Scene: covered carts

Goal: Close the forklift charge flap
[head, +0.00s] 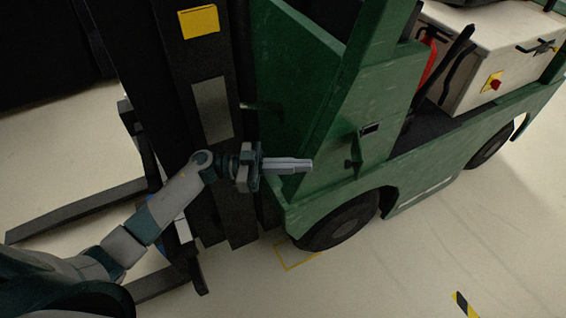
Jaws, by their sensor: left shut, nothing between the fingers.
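The green forklift (290,75) fills the middle and right of the head view. On its green side is a small dark rectangular recess (371,129). A narrow dark green piece (355,152) stands out beside and below the recess; it may be the charge flap seen nearly edge-on, but I cannot tell for sure. My left gripper (308,165) is shut and empty, in front of the green body, to the left of and slightly below that piece. A gap shows between them in the picture; whether the fingers touch the body is unclear. My right gripper is out of view.
The dark mast (210,100) stands behind my left arm, with forks (75,210) reaching left low over the floor. A front wheel (340,222) is below the gripper. A pale box with a red button (495,85) sits at upper right. The floor (430,260) at lower right is mostly clear.

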